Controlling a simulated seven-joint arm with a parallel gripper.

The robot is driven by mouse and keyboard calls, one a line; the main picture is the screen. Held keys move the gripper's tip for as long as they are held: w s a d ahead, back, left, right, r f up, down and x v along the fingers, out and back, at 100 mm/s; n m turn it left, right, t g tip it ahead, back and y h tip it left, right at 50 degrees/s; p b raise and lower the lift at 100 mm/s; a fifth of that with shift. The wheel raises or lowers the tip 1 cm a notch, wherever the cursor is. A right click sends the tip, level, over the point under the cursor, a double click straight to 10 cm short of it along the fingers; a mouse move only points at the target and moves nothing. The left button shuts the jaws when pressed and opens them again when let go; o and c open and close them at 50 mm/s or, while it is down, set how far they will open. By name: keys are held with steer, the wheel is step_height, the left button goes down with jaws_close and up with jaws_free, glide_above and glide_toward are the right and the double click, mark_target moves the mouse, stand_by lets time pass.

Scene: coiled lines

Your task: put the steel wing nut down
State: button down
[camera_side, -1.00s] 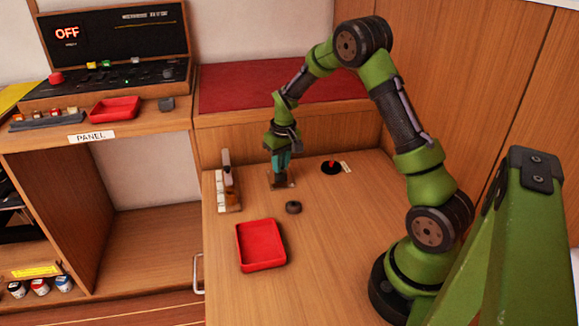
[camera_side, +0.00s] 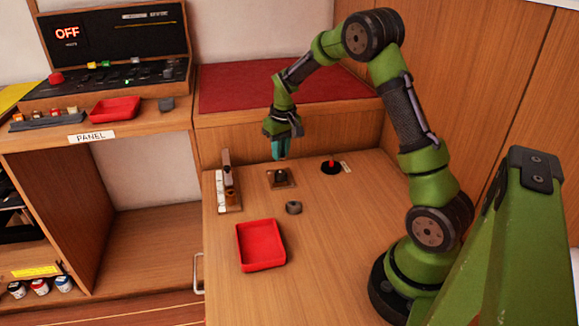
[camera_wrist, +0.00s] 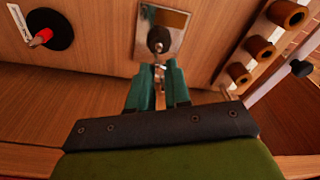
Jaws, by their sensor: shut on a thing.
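My gripper (camera_side: 279,152) is above the far part of the wooden table, pointing down, with its teal fingers together. In the wrist view my gripper (camera_wrist: 158,88) is shut on the steel wing nut (camera_wrist: 159,72), a small shiny piece showing between the fingertips. Most of the nut is hidden by the fingers. Below the gripper, apart from it, a square metal plate (camera_side: 290,182) lies on the table with a dark rounded post (camera_side: 281,177) on it. In the wrist view the plate (camera_wrist: 177,22) and post (camera_wrist: 158,38) lie just beyond the fingertips.
A red tray (camera_side: 261,263) and a dark grey ring-like piece (camera_side: 293,208) are nearer the front. A red-tipped stick on a black disc (camera_side: 331,168) is to the right.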

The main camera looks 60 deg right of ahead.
steer(key=shift+r, duration=0.2)
steer(key=s+r, duration=0.2)
steer(key=m, duration=0.4)
glide_above(322, 197)
steer(key=f, duration=0.5)
steer(key=shift+s+a+f, duration=0.2)
steer(key=shift+s, duration=0.05)
steer(key=shift+f, duration=2.05)
steer(key=shift+f, duration=0.15)
steer(key=c, duration=1.1)
jaws_free()
